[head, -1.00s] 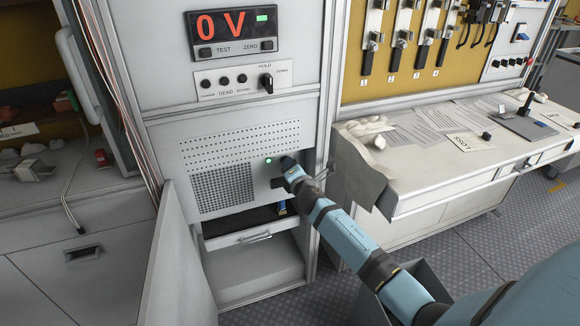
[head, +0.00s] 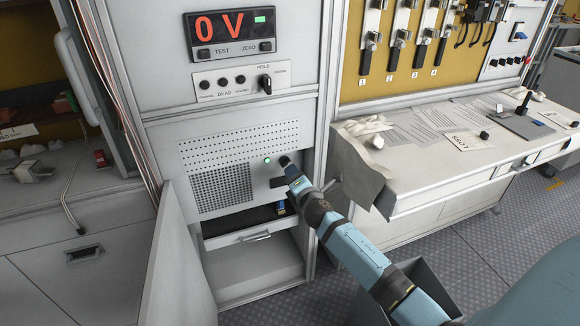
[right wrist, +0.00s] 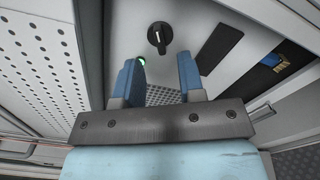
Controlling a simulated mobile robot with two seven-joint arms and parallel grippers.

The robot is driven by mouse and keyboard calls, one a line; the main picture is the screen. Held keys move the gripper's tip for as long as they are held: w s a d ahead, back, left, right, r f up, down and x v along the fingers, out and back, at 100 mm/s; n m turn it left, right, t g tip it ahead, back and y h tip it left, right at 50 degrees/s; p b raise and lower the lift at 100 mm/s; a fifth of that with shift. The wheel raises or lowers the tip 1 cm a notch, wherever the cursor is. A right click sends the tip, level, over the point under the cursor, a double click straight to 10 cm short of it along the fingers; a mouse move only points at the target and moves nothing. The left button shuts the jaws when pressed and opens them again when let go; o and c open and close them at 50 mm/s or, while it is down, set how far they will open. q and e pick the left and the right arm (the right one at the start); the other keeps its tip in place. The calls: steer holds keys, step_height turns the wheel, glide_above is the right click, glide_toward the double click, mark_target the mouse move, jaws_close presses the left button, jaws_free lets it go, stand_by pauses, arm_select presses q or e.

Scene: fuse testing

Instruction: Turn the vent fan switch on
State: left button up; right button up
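The vent fan switch looks to be the small black rotary knob (head: 285,161) on the perforated lower panel of the cabinet. A lit green lamp (head: 267,160) sits just left of it. In the right wrist view the knob (right wrist: 158,38) has a pale pointer line, and the lamp (right wrist: 142,61) is partly hidden by a finger. My right gripper (right wrist: 160,70) is open and empty, its two blue fingers apart and short of the knob. In the head view my right gripper (head: 294,177) is just below and right of the knob. My left gripper is not in view.
Above is a red 0 V display (head: 228,34) and a control plate with a larger black knob (head: 266,83). Below is an open drawer (head: 240,238). An open cabinet door (head: 180,260) stands at the left. A workbench (head: 420,190) is close on the right.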

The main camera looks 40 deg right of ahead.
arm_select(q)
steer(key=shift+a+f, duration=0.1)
arm_select(e)
steer(key=v, duration=0.9)
steer(key=shift+w, duration=0.1)
steer(key=s+a+f+m+g+y, duration=0.35)
steer(key=s+a+m, duration=0.55)
steer(key=s+a, duration=0.3)
steer(key=s+a+f+m+g+y, duration=0.3)
steer(key=s+a+m+y, duration=0.2)
steer(key=s+a+m, duration=0.6)
arm_select(q)
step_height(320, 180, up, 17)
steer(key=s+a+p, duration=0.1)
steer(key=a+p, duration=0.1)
steer(key=p, duration=2.4)
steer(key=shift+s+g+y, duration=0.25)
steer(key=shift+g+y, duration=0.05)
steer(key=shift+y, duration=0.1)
arm_select(e)
step_height(320, 180, up, 16)
steer(key=s+d+n+h, duration=0.1)
steer(key=d, duration=0.1)
steer(key=shift+s+r+n, duration=0.15)
steer(key=shift+n, duration=0.25)
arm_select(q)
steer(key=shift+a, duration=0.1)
arm_select(e)
steer(key=shift+d, duration=0.1)
